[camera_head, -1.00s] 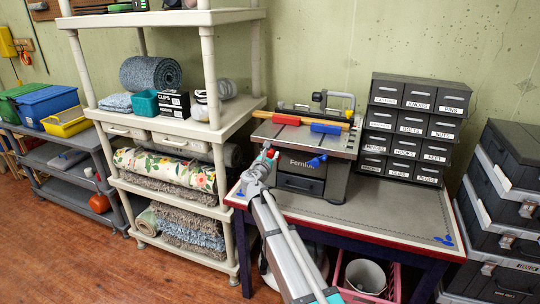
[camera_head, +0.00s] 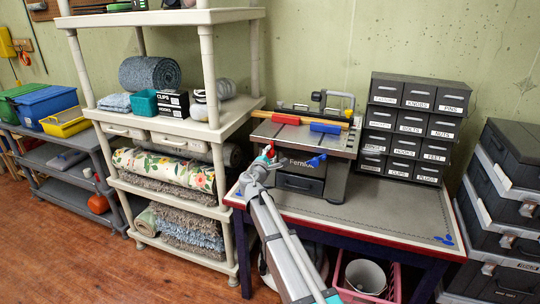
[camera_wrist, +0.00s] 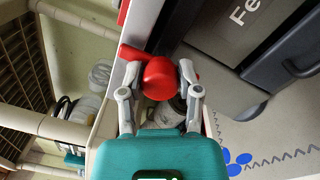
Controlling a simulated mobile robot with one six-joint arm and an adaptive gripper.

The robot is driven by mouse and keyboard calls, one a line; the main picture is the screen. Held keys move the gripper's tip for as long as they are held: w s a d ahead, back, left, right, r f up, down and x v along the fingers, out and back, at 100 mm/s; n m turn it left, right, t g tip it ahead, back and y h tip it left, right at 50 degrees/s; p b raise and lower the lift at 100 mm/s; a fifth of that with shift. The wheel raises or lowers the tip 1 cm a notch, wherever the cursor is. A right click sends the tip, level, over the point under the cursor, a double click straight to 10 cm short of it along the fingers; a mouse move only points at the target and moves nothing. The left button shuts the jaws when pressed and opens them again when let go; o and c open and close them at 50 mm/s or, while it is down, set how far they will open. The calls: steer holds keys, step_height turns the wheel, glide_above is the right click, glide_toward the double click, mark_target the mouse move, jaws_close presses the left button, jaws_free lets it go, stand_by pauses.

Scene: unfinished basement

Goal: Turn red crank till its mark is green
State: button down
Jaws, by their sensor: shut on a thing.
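The red crank (camera_wrist: 158,78) sits on the left side of the grey bench machine (camera_head: 303,165), marked "Fernlu…". In the wrist view its round red knob is between the two fingers of my gripper (camera_wrist: 160,88), with a red arm running up and left from it. My gripper is shut on this knob. In the head view the red crank (camera_head: 269,151) shows as a small patch at the tip of my gripper (camera_head: 264,157); the gripper covers part of it. I cannot make out its mark or the mark's colour.
A beige shelf rack (camera_head: 207,75) stands close on the left. Labelled drawers (camera_head: 410,122) stand behind right. The bench's front right top (camera_head: 390,215) is mostly clear.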

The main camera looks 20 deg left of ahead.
steer(key=shift+w+a+r+m, duration=0.15)
steer(key=shift+w+m, duration=0.25)
steer(key=shift+m, duration=0.7)
steer(key=shift+a, duration=0.1)
steer(key=shift+c, duration=2)
jaws_free()
steer(key=shift+o, duration=0.5)
steer(key=shift+s, duration=0.1)
steer(key=shift+f, duration=0.2)
steer(key=shift+s+d+n, duration=0.1)
steer(key=shift+d+n, duration=0.1)
steer(key=shift+n, duration=0.1)
